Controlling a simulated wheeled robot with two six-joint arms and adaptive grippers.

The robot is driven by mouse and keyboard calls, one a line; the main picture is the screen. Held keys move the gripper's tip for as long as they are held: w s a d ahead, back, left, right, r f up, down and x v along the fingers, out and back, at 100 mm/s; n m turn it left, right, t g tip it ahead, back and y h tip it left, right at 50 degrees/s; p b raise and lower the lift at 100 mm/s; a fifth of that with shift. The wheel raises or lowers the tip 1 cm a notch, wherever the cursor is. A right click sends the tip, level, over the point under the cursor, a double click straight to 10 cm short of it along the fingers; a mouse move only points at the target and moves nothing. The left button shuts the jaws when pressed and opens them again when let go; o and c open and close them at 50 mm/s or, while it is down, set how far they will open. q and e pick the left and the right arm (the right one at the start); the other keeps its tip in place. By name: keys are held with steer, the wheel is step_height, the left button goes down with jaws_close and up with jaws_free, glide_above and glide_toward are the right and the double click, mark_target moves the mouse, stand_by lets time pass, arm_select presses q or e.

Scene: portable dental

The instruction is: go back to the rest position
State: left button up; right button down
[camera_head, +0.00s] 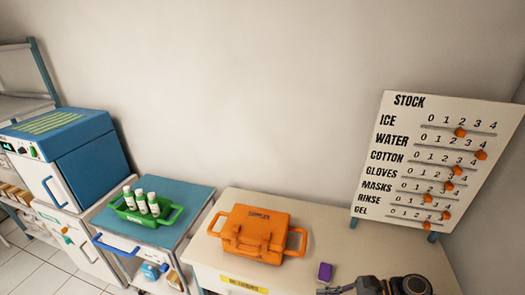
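My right gripper (335,290) shows at the bottom edge of the head view, over the front of the cream table. It is partly cut off, and I cannot tell whether it is open or shut. My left gripper is not in view. An orange case (256,234) with side handles lies closed on the table, to the left of my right gripper and apart from it. A small purple block (325,272) lies on the table just behind the gripper.
The cream table (340,245) is clear around the case. A blue-topped cart (185,193) at left carries a green tray (126,211) with three white bottles (141,200). A blue cabinet (85,150) stands further left. A stock board (430,160) stands at right.

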steer(key=s+a+f+n+g+h, duration=0.1)
steer(key=s+a+f+n+h, duration=0.1)
steer(key=s+f+n+h, duration=0.75)
steer(key=d+r+n+t+h, duration=0.2)
steer(key=d+r+n+h, duration=0.3)
steer(key=d+r+n, duration=0.4)
step_height(320, 180, down, 27)
steer(key=s+d+g, duration=0.1)
steer(key=s+d, duration=0.1)
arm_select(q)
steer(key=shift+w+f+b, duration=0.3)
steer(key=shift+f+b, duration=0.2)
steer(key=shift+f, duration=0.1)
arm_select(e)
steer(key=s+d+f+g, duration=0.1)
steer(key=s+f, duration=1.6)
steer(key=s, duration=0.2)
steer(key=shift+d+f+g, duration=0.15)
steer(key=shift+f+g, duration=0.05)
steer(key=shift+g, duration=0.1)
steer(key=shift+n, duration=0.25)
